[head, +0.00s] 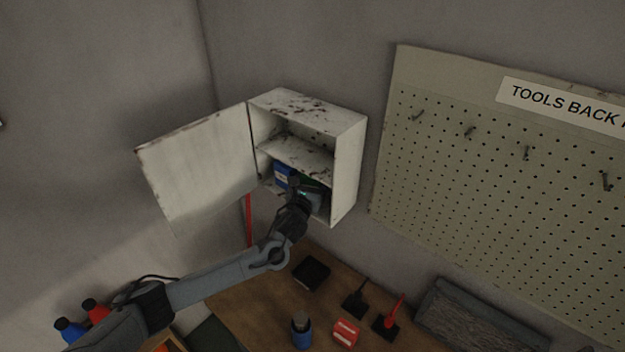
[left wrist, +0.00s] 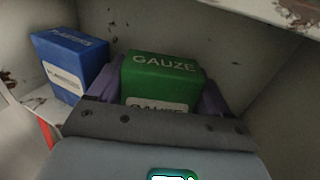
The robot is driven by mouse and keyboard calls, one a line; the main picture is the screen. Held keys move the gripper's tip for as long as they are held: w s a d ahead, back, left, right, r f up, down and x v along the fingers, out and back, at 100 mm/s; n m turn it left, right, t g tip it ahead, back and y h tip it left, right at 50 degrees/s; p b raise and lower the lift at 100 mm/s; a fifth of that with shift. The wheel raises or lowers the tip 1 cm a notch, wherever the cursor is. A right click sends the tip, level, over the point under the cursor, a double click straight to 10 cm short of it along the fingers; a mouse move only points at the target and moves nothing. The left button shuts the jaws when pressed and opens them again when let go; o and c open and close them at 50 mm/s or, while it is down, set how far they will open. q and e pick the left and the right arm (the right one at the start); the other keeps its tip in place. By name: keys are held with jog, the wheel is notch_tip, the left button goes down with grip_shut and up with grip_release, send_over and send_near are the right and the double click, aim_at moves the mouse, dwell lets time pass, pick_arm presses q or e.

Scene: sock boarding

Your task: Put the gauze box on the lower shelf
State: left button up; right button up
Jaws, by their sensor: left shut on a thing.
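The green gauze box (left wrist: 160,72) is between the fingers of my left gripper (left wrist: 160,92) in the left wrist view, and the gripper is shut on it. In the head view my left gripper (head: 306,190) reaches into the lower compartment of the open white wall cabinet (head: 348,165), under its middle shelf (head: 300,157). The gauze box is mostly hidden by the gripper there. I cannot tell whether its base touches the cabinet floor. My right gripper is not in view.
A blue plasters box (left wrist: 70,66) stands left of the gauze box in the same compartment. The cabinet door (head: 195,165) hangs open to the left.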

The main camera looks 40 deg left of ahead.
pick_arm(q)
jog(key=shift+f, duration=0.15)
jog(key=o, duration=0.8)
jog(key=shift+s+r, duration=0.1)
jog(key=shift+r, duration=0.1)
